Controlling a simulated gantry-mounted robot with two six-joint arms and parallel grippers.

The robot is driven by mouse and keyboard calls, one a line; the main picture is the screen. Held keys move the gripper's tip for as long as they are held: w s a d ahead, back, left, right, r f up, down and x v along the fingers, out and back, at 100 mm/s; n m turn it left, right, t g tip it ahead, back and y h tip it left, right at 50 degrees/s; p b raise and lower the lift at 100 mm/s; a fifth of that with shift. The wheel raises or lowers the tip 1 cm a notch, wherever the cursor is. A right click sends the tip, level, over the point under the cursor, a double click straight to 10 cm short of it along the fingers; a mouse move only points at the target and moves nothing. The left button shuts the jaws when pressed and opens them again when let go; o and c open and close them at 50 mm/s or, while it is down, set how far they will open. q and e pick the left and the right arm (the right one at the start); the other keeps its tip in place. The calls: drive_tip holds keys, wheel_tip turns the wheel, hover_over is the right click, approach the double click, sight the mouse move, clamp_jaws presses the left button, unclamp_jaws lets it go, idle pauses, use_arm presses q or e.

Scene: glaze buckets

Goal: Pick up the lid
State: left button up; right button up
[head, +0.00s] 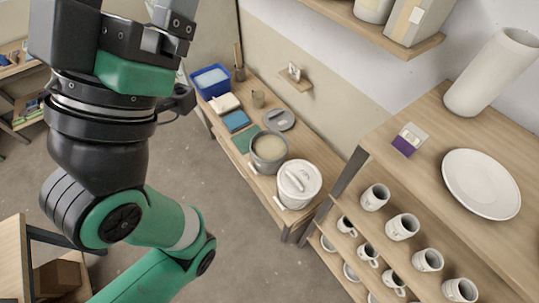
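A grey lid (280,119) with a handle lies flat on the wooden bench (312,137), behind an open grey bucket (268,160) with pale beige contents. A white bucket (298,188) in front of that has a white lid (299,178) with a handle on top. My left gripper (172,16) is high at the upper left, large and close to the camera, away from both lids. Its fingertips are partly cut off by the top edge, so its opening is unclear. My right gripper is not in view.
A blue tub (211,80), a blue sponge-like block (236,121) and a jar (258,99) stand farther along the bench. A shelf unit (440,130) with several mugs and a white plate (481,184) stands at right. Grey floor lies left of the bench.

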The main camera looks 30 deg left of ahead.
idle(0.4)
use_arm(q)
drive_tip(key=c, duration=0.7)
